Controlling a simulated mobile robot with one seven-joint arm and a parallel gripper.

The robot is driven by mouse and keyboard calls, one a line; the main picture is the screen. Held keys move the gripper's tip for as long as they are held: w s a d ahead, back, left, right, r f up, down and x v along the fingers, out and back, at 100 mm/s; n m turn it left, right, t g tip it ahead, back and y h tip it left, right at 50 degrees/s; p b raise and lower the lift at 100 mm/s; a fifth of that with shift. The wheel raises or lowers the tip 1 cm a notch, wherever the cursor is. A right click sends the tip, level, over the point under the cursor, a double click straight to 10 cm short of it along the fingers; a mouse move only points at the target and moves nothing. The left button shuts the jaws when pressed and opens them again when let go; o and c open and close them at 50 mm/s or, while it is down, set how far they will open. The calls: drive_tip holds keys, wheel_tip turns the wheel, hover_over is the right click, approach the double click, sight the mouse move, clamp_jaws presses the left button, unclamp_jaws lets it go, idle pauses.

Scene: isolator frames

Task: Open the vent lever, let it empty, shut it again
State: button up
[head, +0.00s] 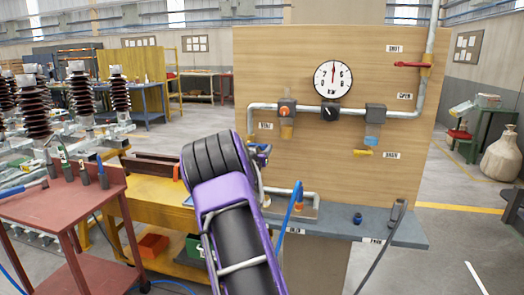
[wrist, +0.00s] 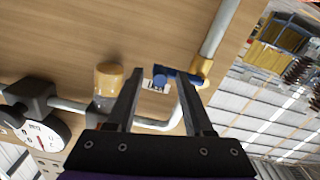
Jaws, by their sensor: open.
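The vent lever (wrist: 162,78) is a blue handle on a brass valve body (wrist: 201,70) and lies crosswise to its pipe. A small label beside it is too small to read in the wrist view. In the head view the blue lever (head: 262,149) shows just right of my purple arm. My gripper (wrist: 160,73) is open, its two dark fingers reaching toward the lever, with the handle's end appearing between the fingertips. I cannot tell whether they touch it. In the head view my arm hides the fingers. The round gauge (head: 333,80) has its red needle near straight up.
On the wooden panel (head: 270,60) are an amber bowl (head: 287,131), a red lever (head: 408,65) and a yellow drain lever (head: 363,153). A grey shelf (head: 340,229) runs below with a blue hose (head: 294,205). A red cart (head: 70,200) and a yellow bench (head: 155,208) stand left.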

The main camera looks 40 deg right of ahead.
clamp_jaws()
idle(1.4)
